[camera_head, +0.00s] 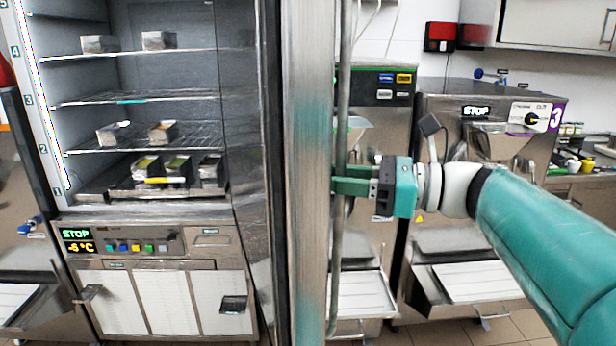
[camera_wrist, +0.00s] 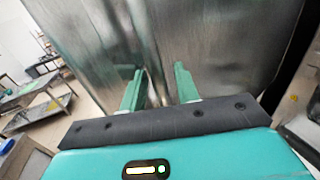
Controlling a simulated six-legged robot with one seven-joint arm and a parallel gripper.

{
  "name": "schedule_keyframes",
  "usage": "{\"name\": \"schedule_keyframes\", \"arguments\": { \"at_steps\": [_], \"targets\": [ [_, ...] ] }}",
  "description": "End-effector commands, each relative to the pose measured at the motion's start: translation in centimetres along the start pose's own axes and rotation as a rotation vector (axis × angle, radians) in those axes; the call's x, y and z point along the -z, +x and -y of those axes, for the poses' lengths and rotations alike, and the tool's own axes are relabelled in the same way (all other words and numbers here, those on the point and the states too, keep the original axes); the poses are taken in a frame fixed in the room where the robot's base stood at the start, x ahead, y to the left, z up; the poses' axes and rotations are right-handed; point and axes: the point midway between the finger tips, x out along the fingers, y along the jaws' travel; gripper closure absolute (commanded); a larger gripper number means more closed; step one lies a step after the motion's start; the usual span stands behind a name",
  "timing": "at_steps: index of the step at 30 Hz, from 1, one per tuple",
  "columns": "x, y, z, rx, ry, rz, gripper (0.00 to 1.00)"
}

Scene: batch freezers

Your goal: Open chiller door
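The chiller (camera_head: 130,222) stands at the left in the head view, its shelved inside exposed. Its door (camera_head: 306,120) stands open, swung out toward me and seen nearly edge-on. A long vertical bar handle (camera_head: 339,110) runs along the door's outer face, on the right. My gripper (camera_head: 345,180) is at the handle's mid height, its green fingers reaching in from the right and overlapping the bar. In the wrist view, the fingers (camera_wrist: 158,88) are spread apart in front of the door's metal face (camera_wrist: 230,40).
Shelves (camera_head: 140,98) inside hold several small metal pans. A control panel below reads STOP and -5 °C. Steel machines (camera_head: 480,130) with trays stand behind my arm on the right. Some tiled floor (camera_head: 515,330) shows at the bottom right.

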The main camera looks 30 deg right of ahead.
Motion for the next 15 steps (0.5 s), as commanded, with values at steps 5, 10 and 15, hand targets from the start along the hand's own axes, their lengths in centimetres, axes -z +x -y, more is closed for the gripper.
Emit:
{"name": "schedule_keyframes", "arguments": {
  "at_steps": [5, 10, 15],
  "targets": [
    [0.0, -0.1, 0.1, 0.0, 0.0, 0.0, 0.69],
    [0.0, -0.9, 0.1, 0.001, -0.001, 0.001, 0.69],
    [0.0, -3.7, 0.1, 0.004, -0.001, 0.0, 0.69]
  ]
}}
